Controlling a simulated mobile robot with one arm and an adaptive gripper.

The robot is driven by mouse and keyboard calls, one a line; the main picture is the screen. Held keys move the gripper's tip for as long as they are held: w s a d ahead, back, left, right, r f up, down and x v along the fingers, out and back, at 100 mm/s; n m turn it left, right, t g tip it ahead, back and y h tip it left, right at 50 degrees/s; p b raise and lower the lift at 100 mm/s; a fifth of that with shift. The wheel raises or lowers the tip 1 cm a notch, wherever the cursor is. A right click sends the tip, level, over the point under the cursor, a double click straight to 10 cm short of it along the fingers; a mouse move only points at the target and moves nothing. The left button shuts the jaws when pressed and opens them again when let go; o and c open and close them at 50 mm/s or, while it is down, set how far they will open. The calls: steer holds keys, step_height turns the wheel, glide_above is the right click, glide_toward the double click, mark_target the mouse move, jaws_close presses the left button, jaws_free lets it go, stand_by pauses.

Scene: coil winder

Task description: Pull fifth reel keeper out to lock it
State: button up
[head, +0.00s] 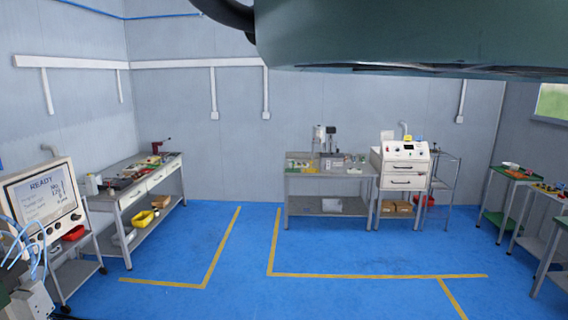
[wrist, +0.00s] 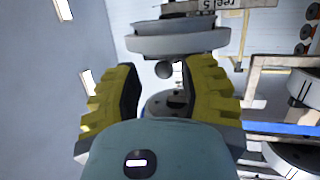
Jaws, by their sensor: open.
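My gripper (wrist: 165,84) shows in the wrist view with its two yellow and black fingers spread open. A small dark round knob (wrist: 163,69) shows in the gap between the fingertips; it may be the keeper, and I cannot tell whether a finger touches it. Just above it in the picture is a pale grey round reel part (wrist: 178,41). A tag reading "reel 5" (wrist: 207,5) shows upside down at the top. Another round part with dark holes (wrist: 167,103) shows behind the fingers, partly hidden. The head view does not show the fingers or the reels.
In the wrist view, frame bars (wrist: 262,82) and more round reel parts (wrist: 303,88) crowd the right side; the left is plain wall. In the head view, a READY screen (head: 42,197), benches (head: 330,178) and a drawer unit (head: 404,165) surround open blue floor (head: 330,250).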

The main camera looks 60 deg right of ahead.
steer(key=r+v, duration=0.1)
steer(key=v, duration=0.6)
steer(key=shift+s+r+b, duration=0.3)
steer(key=shift+b, duration=0.1)
stand_by(0.6)
